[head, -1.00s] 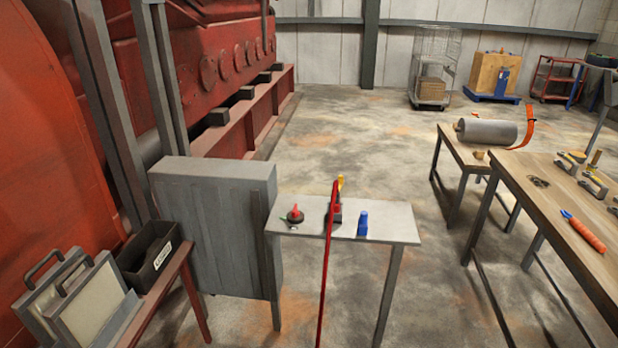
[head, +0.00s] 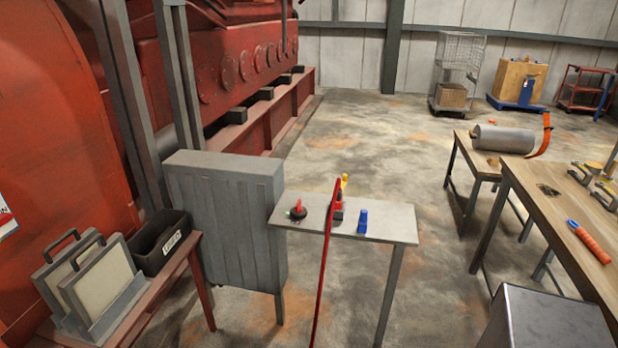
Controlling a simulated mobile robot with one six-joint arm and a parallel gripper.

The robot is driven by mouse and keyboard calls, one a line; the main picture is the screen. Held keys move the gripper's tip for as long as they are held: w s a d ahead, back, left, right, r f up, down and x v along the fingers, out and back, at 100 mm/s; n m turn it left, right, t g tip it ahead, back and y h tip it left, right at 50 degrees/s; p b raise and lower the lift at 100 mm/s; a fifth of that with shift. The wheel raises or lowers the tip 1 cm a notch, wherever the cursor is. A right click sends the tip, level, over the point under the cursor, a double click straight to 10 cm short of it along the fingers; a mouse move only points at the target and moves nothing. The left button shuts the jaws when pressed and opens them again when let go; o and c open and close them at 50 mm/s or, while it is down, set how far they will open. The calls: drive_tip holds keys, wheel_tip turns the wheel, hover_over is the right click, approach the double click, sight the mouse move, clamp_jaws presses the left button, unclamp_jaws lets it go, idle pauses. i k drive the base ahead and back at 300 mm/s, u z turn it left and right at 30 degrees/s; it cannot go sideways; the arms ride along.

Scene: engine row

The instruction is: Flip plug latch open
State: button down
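A small grey table (head: 383,232) stands in the middle of the head view. On it sit a black base with a red knob (head: 298,209) at the left, a dark piece with red on it (head: 338,212) in the middle, and a blue upright piece (head: 362,222) at the right. A yellow part (head: 344,182) shows behind the middle piece. A long thin red bar or cable (head: 324,265) crosses in front of the table down to the bottom edge. The plug and its latch are too small to make out for certain. My gripper is not in view.
A grey ribbed cabinet (head: 226,215) adjoins the table's left. A red bench (head: 180,283) with a black bin (head: 160,244) and framed panels (head: 98,275) is at lower left. A wooden workbench (head: 547,215) stands right. Floor (head: 400,140) behind the small table is clear.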

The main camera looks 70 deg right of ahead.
sight(345, 180)
drive_tip(key=u, duration=0.2)
drive_tip(key=k, duration=0.95)
drive_tip(key=z, duration=0.7)
drive_tip(key=i, duration=1.1)
drive_tip(key=u, duration=0.15)
